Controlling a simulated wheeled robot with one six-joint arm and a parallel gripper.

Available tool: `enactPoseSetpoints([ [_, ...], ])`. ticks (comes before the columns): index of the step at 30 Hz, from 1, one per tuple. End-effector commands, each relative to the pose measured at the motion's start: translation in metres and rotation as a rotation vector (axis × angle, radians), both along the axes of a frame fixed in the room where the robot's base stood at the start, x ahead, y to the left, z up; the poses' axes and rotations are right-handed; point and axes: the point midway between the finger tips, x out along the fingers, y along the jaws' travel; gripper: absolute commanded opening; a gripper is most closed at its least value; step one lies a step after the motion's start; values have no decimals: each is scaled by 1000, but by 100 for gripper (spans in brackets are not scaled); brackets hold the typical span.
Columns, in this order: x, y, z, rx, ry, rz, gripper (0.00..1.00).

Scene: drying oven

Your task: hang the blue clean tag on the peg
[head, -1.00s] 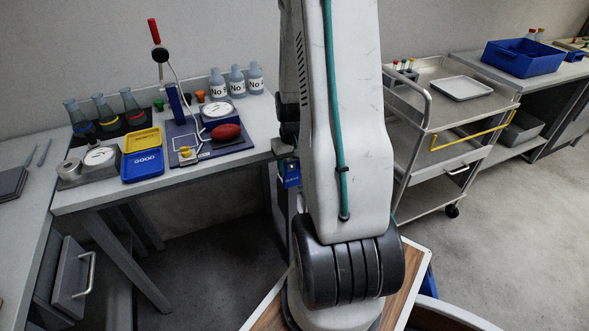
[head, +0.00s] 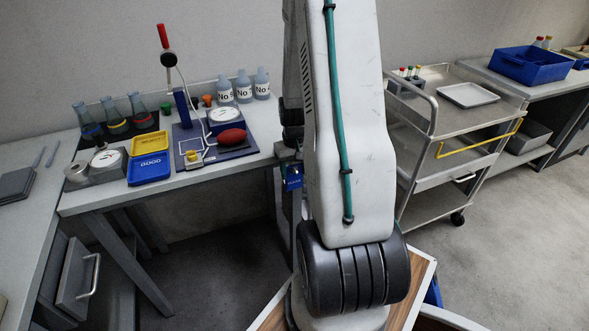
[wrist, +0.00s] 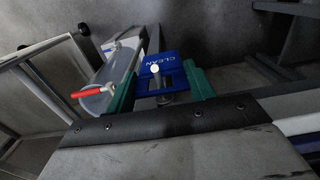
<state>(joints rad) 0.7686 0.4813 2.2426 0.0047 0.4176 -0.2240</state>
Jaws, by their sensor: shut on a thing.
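The blue tag (wrist: 172,57), lettered CLEAN, is between the green fingers of my gripper (wrist: 160,76) in the wrist view. The gripper is shut on it. A pale round-ended metal peg (wrist: 155,69) shows against the tag's middle; I cannot tell whether it passes through the tag or only stands in line with it. In the head view the tag (head: 294,179) hangs below my gripper (head: 289,160), by the right end of the bench. My arm hides part of that area.
The bench (head: 225,170) carries flasks, bottles, blue and yellow trays and a stand with a red oval object. A metal cart (head: 440,150) stands to the right. In the wrist view a red handle (wrist: 90,92) lies close left of the fingers. Open floor lies below the bench.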

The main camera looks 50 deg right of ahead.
Motion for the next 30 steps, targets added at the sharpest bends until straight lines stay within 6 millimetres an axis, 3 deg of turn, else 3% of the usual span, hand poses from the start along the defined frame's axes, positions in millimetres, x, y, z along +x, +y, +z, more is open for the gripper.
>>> enactPoseSetpoints([
  [6,0,0,0,0,0,0,33],
  [7,0,0,0,0,0,0,56],
  [9,0,0,0,0,0,0,76],
  [10,0,0,0,0,0,0,79],
  [20,0,0,4,-1,-1,0,79],
  [30,1,-1,58,-3,-3,0,79],
])
